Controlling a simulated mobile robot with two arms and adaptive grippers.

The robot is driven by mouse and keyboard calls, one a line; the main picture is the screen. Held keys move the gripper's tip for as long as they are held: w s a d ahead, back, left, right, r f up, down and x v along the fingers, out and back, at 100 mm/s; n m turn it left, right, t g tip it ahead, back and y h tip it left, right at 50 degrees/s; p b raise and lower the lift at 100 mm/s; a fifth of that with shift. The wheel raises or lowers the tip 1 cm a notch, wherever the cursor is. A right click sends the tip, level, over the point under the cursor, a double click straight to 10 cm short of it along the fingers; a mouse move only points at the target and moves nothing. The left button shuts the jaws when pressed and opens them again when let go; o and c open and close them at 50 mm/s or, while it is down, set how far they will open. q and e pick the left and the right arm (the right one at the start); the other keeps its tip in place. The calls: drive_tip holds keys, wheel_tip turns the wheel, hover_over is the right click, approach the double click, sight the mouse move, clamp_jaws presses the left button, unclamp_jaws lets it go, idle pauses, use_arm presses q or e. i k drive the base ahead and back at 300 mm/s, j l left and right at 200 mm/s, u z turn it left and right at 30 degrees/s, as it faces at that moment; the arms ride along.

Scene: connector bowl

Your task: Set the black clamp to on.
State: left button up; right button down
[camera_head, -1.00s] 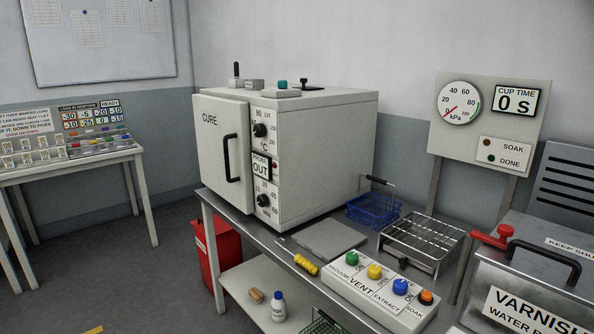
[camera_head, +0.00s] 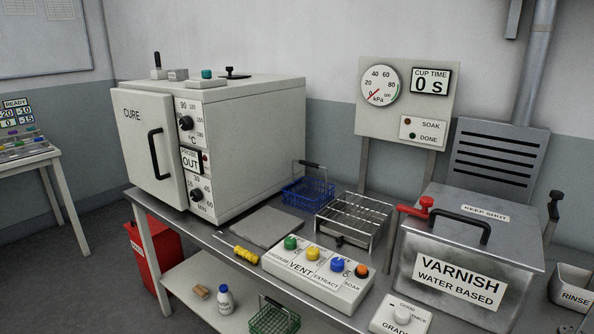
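A black clamp (camera_head: 555,204) stands upright at the right side of the metal varnish tank (camera_head: 408,262). A red clamp (camera_head: 417,207) sits at the tank's left side, its arm lying roughly level. The tank's lid (camera_head: 512,232) is down, with a black handle (camera_head: 462,222) and a "KEEP SHUT" label. Whether the black clamp grips the lid cannot be told from here. Neither of my grippers is in view.
A white cure oven (camera_head: 250,140) stands on the bench at left. A button box (camera_head: 318,272), a wire rack (camera_head: 355,215), a blue basket (camera_head: 306,192) and a dial box (camera_head: 400,318) stand nearby. A rinse container (camera_head: 572,290) is at the right edge.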

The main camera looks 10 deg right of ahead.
sight(553, 213)
drive_tip(key=l+z, duration=0.1)
drive_tip(key=z, duration=1.7)
